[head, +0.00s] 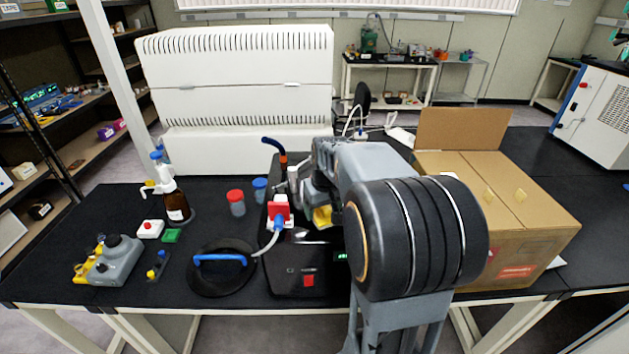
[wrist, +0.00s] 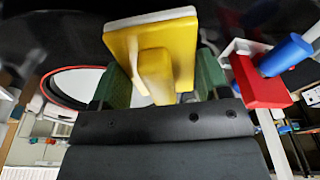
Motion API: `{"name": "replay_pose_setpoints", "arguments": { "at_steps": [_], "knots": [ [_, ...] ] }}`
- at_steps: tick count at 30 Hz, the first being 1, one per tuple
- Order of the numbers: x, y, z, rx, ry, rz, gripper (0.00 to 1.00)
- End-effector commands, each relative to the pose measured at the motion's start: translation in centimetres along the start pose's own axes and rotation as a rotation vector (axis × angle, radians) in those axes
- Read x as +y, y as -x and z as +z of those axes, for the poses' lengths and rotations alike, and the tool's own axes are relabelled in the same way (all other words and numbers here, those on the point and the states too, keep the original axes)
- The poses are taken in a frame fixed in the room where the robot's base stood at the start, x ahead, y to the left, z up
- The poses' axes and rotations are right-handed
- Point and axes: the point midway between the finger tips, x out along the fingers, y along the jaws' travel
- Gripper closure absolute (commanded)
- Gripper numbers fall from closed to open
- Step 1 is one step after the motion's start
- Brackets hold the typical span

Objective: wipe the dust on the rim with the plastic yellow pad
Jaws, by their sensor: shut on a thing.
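My gripper (wrist: 163,76) has green fingers shut on the grip of the yellow pad (wrist: 178,40), which has a pale layer along its far edge. In the head view the yellow pad (head: 322,216) shows as a small patch beside my arm, which hides most of the gripper. A red-and-black curved rim (wrist: 58,98) around a pale inside shows at the left of the wrist view, apart from the pad. The black freeze dryer (head: 296,284) stands below my arm, its top partly hidden. I cannot make out dust on the rim.
A red and white valve block (head: 279,212) with a blue plug and pale hose stands close left of the pad. A round black lid (head: 222,284) with blue handle lies left of the dryer. An open cardboard box (head: 540,225) stands right of my arm.

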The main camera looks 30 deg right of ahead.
Motion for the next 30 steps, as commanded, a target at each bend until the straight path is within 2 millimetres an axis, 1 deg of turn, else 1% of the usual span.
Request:
{"name": "replay_pose_setpoints", "arguments": {
  "at_steps": [4,6,8,13,24,27,30],
  "knots": [
    [-1.0,-0.1,0.1,-0.001,-0.004,0.000,0.53],
    [-0.9,1.1,-0.2,0.001,-0.005,0.001,0.53],
    [-1.0,2.8,-0.4,0.004,-0.002,0.002,0.53],
    [-1.4,4.0,-0.7,0.001,0.006,0.000,0.53],
    [-1.4,7.3,-1.2,0.001,0.007,0.000,0.53],
    [-1.4,8.0,-1.3,0.001,0.007,0.000,0.53],
    [-1.4,8.2,-1.3,0.001,0.007,0.000,0.53]
  ]
}}
